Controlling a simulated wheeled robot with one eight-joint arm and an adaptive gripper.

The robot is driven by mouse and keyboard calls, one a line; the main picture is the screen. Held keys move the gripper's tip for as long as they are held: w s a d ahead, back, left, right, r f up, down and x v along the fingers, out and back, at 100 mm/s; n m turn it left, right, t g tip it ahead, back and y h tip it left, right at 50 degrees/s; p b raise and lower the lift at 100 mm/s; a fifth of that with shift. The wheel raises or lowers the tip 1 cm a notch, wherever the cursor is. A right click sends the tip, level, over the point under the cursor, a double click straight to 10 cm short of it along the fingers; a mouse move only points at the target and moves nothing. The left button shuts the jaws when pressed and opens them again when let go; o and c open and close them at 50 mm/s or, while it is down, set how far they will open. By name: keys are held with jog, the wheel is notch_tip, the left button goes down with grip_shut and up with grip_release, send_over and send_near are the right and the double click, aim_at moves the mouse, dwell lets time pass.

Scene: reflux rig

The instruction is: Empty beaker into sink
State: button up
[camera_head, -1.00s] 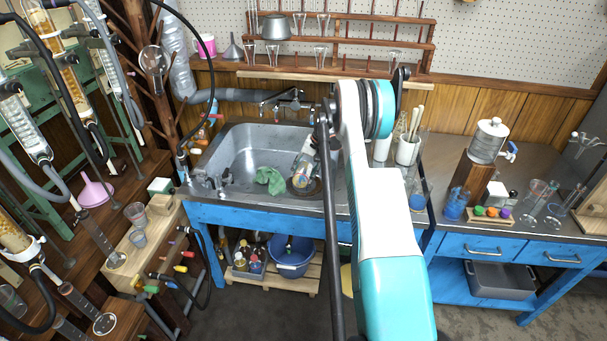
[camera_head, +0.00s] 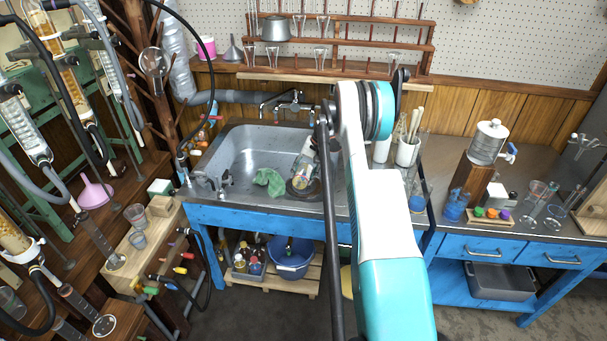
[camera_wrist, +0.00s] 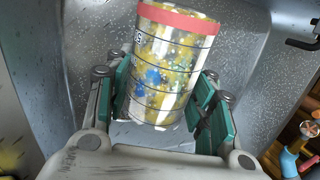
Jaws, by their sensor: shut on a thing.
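The beaker (camera_wrist: 175,72) is clear, with dark ring markings and a red band at one end, and shows yellow and blue contents. My gripper (camera_wrist: 168,98) is shut on it, with a teal pad on either side. In the head view the beaker (camera_head: 306,163) is over the right part of the metal sink (camera_head: 232,150) and looks tilted. My arm hides most of the gripper there. The speckled grey sink wall (camera_wrist: 95,40) lies behind the beaker in the wrist view. I cannot tell whether any contents are leaving it.
A green cloth (camera_head: 269,181) lies in the sink, left of the beaker. A faucet (camera_head: 285,100) stands at the sink's back edge. A white pot with sticks (camera_head: 407,151) and glassware stand on the counter to the right. The sink's left part is clear.

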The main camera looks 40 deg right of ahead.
dwell(0.4)
jog(key=shift+w+d+g+y+b, duration=0.15)
jog(key=shift+g+y+b, duration=0.15)
jog(key=shift+y+b, duration=0.1)
jog(key=shift+r, duration=0.2)
